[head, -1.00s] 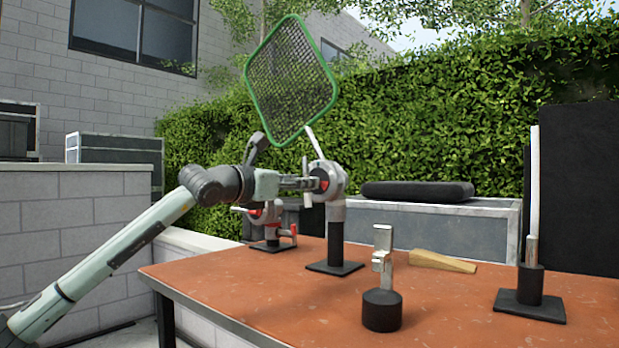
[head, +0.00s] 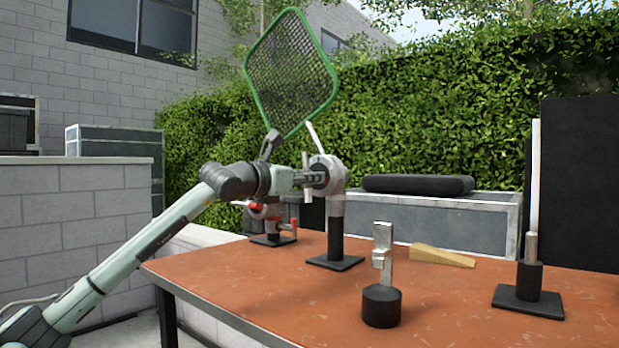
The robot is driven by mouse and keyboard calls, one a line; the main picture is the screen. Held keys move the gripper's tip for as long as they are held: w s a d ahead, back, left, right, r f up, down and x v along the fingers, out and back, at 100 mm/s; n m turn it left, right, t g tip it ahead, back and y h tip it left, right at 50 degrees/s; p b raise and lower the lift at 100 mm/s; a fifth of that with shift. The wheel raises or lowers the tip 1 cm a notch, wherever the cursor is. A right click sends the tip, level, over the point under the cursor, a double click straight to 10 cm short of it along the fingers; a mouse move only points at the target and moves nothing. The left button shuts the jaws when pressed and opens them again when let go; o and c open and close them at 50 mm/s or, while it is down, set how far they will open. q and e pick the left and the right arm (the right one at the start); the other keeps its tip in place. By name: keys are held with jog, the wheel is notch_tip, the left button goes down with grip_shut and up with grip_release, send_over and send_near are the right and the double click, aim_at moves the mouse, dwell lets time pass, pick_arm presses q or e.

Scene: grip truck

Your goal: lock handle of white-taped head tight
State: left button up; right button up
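A light grey grip head (head: 335,175) stands on a black post with a square base on the orange table (head: 240,285). A pale rod (head: 315,137) slants up from it toward a green-framed mesh panel (head: 290,75). A short whitish handle (head: 307,190) shows at its left side. My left gripper (head: 318,180) is at the front face of this head, pointing right, and appears to touch it. Its fingers are small and overlap the head, so their opening is unclear. White tape is not clearly distinguishable. My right gripper is not in view.
A second head with red knobs (head: 270,212) stands behind my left arm. A silver clamp on a black round base (head: 381,305), a wooden wedge (head: 442,256) and a stand with a white rod (head: 530,285) are on the table.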

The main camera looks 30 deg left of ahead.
pick_arm(q)
grip_shut()
